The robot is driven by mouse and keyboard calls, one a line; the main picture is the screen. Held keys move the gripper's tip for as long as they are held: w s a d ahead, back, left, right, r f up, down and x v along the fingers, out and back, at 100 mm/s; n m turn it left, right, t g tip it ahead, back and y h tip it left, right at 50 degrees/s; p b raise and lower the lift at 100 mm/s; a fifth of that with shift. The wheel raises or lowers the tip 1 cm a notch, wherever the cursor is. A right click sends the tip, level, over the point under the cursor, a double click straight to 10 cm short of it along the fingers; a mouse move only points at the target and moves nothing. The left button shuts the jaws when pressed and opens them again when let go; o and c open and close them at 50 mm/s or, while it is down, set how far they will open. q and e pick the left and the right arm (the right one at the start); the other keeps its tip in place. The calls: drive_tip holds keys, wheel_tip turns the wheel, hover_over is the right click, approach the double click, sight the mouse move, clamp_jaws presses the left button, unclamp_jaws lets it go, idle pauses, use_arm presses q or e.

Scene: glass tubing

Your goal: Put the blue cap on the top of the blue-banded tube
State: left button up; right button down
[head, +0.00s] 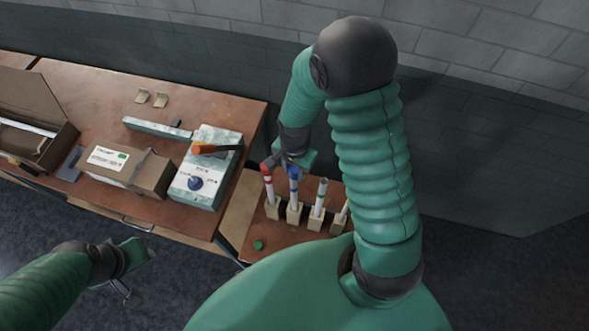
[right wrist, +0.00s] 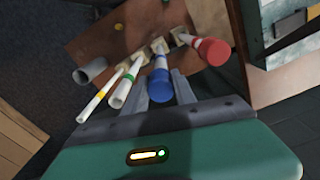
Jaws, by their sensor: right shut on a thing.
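The blue cap (right wrist: 160,86) is between the two fingers of my right gripper (right wrist: 160,92) in the right wrist view. The blue-banded tube (right wrist: 161,62) is in line directly behind the cap, which appears to sit at its top; the exact contact is hidden. In the head view the blue-banded tube (head: 294,189) stands upright in a small block, with my right gripper (head: 291,164) at its top. My left gripper (head: 138,256) is away at the lower left, empty-looking, its jaw opening unclear.
The red-banded tube (head: 269,187) with a red cap (right wrist: 213,51) stands close beside. A green-banded tube (head: 319,200) and a yellow-banded tube (right wrist: 103,99) are open. A green cap (head: 258,245) lies near the table edge. A boxy device (head: 205,170) stands left.

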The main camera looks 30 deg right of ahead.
drive_tip(key=shift+s+f, duration=0.2)
drive_tip(key=shift+f, duration=0.05)
drive_tip(key=shift+s+f, duration=0.1)
drive_tip(key=shift+s+a+f+b, duration=0.15)
drive_tip(key=shift+s+f+b, duration=0.1)
drive_tip(key=shift+b, duration=0.1)
drive_tip(key=shift+w+f, duration=0.3)
drive_tip(key=shift+f, duration=0.15)
drive_tip(key=shift+a+f+b, duration=0.1)
drive_tip(key=shift+b, duration=0.25)
drive_tip(key=shift+s, duration=0.1)
